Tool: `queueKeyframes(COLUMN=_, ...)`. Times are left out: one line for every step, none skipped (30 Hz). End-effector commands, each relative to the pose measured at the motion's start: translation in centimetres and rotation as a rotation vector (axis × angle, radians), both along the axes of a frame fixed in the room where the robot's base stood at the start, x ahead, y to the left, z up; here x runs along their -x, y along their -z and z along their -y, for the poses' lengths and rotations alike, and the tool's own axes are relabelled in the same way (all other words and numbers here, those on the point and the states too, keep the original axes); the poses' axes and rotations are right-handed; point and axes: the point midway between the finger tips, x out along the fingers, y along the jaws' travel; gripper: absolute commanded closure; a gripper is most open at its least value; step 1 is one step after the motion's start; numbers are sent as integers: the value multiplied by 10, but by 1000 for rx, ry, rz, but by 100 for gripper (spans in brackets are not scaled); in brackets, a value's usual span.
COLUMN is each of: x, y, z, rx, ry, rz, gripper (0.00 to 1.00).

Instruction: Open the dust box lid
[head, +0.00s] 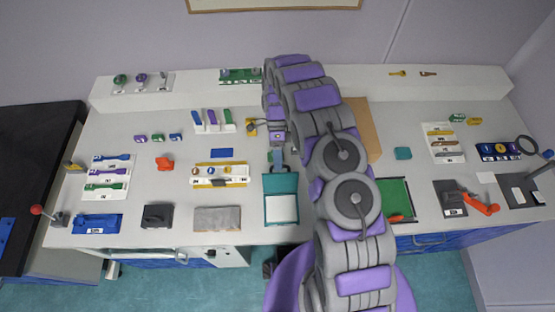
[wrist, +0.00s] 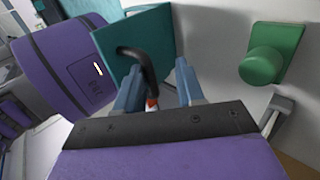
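The teal dust box (head: 267,215) stands near the front edge of the bench, left of my arm, with a white square area on its near side. Its teal lid (head: 281,184) is at the back of it; the angle of the lid is hard to tell. In the wrist view a teal panel with a dark curved handle (wrist: 143,62) is just ahead, apparently this lid. My gripper (wrist: 157,76) has its two blue fingers apart, with the handle's end between them. Contact cannot be told. In the head view my gripper (head: 277,160) is just behind the box.
A green knob on a plate (wrist: 264,62) is to the right in the wrist view. A yellow-framed tray (head: 219,181) and a grey plate (head: 217,218) lie left of the box. A green board (head: 394,195) lies right of my arm. My arm hides the bench's middle.

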Motion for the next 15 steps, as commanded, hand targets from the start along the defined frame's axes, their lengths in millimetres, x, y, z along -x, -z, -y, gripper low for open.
queueKeyframes(x=0, y=-1, z=0, rx=0, ry=0, rz=0, gripper=62)
queueKeyframes(x=0, y=-1, z=0, rx=0, ry=0, rz=0, gripper=62)
queueKeyframes(x=1, y=-1, z=0, rx=0, ry=0, rz=-1, gripper=62)
queueKeyframes(x=1, y=-1, z=0, rx=0, ry=0, rz=-1, gripper=62)
queueKeyframes(x=0, y=-2, z=0, rx=0, ry=0, rz=-1, gripper=62)
queueKeyframes(x=-1, y=-3, z=0, rx=0, ry=0, rz=-1, gripper=62)
queueKeyframes(x=-2, y=-4, z=0, rx=0, ry=0, rz=-1, gripper=62)
queueKeyframes(x=-4, y=-5, z=0, rx=-1, ry=-1, rz=0, gripper=62)
queueKeyframes(x=-6, y=-7, z=0, rx=-1, ry=-1, rz=0, gripper=62)
queueKeyframes(x=-9, y=-9, z=0, rx=0, ry=0, rz=1, gripper=62)
queueKeyframes(x=-12, y=-11, z=0, rx=0, ry=0, rz=2, gripper=62)
queueKeyframes(x=-16, y=-14, z=0, rx=0, ry=0, rz=3, gripper=62)
queueKeyframes(x=-19, y=-17, z=0, rx=0, ry=0, rz=3, gripper=62)
queueKeyframes(x=-22, y=-20, z=0, rx=0, ry=0, rz=3, gripper=62)
queueKeyframes(x=-27, y=-23, z=0, rx=0, ry=0, rz=4, gripper=62)
